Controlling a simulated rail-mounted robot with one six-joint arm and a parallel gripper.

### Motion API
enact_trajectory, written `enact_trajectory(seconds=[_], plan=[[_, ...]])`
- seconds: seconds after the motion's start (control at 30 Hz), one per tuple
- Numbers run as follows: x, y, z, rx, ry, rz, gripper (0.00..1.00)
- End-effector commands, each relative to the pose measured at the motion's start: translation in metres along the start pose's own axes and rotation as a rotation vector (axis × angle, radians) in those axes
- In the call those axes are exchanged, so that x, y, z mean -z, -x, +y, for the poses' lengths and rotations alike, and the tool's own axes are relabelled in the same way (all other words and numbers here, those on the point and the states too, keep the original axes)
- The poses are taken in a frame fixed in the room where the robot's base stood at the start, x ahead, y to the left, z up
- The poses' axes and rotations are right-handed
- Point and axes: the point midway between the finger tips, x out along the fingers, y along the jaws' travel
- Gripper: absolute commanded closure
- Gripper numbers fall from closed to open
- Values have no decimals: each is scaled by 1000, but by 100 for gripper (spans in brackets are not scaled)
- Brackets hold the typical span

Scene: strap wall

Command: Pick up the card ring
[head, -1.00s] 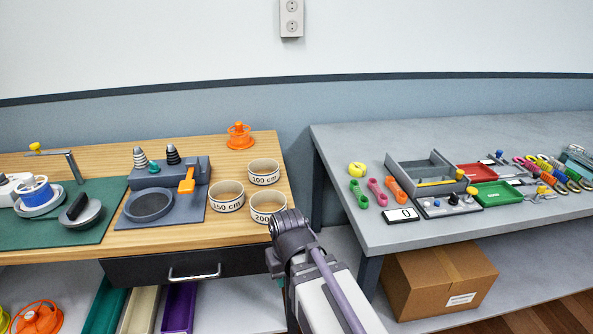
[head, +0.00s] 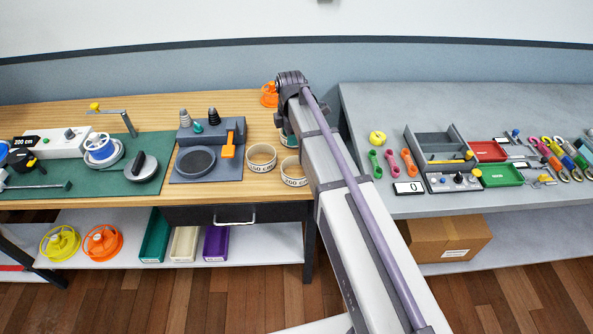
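Three pale card rings with printed length labels belong to the bench; I cannot tell which one the task means. The 150 cm ring (head: 261,158) stands on the wooden bench, right of the grey block. The 200 cm ring (head: 293,172) stands to its right, close to my arm, with its right part near the arm's edge. The 100 cm ring seen earlier is hidden behind my arm. My arm reaches up across the middle of the head view, over the bench's right end. My gripper's fingers are hidden behind the arm.
An orange spool (head: 269,94) stands behind the rings, partly covered by my arm. A grey block with a round dish (head: 195,159) stands left of them. The grey table (head: 400,105) on the right carries trays and tools. A gap separates the two tables.

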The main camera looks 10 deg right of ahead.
Motion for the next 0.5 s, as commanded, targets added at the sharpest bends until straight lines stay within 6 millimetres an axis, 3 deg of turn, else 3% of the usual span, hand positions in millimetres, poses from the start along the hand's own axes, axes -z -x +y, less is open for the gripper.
enact_trajectory(seconds=[0.2,0.43,0.5], plan=[[0,-50,0,0,-2,0,64],[0,-55,0,-1,-3,0,64],[-1,-65,0,-1,-4,0,64]])
